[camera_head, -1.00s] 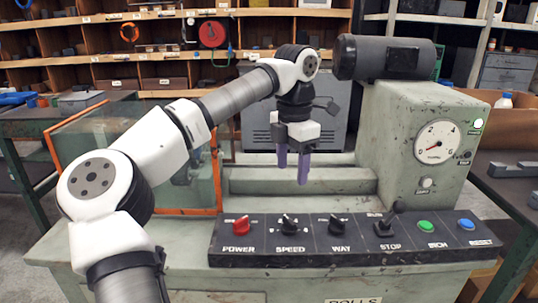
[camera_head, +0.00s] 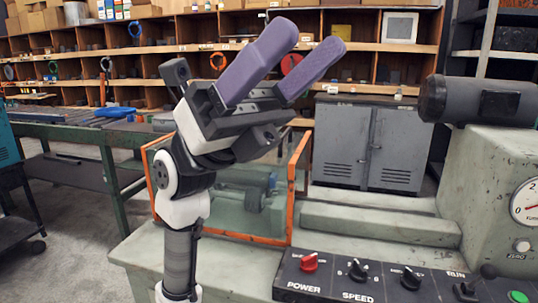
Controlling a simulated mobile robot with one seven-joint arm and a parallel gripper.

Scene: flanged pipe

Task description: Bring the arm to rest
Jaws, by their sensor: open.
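My gripper (camera_head: 318,52) is raised high in the middle of the head view, close to the camera. Its two purple fingers point up and to the right, spread apart with nothing between them. The gripper stands in front of the wooden shelves.
The control panel (camera_head: 385,282) with its knobs is at the lower right. A dark cylinder (camera_head: 476,101) sits on the gauge housing (camera_head: 490,175) at the right. An orange-framed guard (camera_head: 299,165) stands just behind my arm. A green workbench (camera_head: 80,132) is at the left.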

